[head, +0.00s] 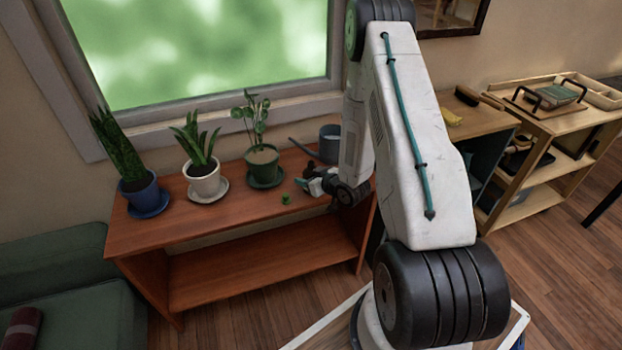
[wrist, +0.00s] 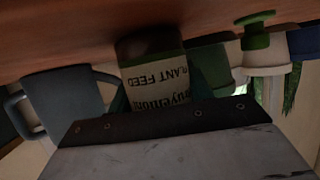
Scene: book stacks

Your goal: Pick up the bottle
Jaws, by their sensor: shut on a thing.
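The bottle (wrist: 152,72) shows in the wrist view with a cream label reading "PLANT FEED" and a dark lower end. That view is upside down, with the wooden top along its upper edge, so the bottle stands upright. My gripper (wrist: 160,112) is shut on it, and the jaws hide its other end. Whether its base touches the wood I cannot tell. In the head view my gripper (head: 307,181) is low over the right part of the wooden bench, and the bottle is too small and covered to make out clearly there.
The wooden bench (head: 235,218) bears a blue pot (head: 143,199), a white pot (head: 204,182), a green pot (head: 262,166) and a grey watering can (head: 330,145), close behind my gripper. A small green object (head: 286,199) lies left of my gripper. The bench's front has free room.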

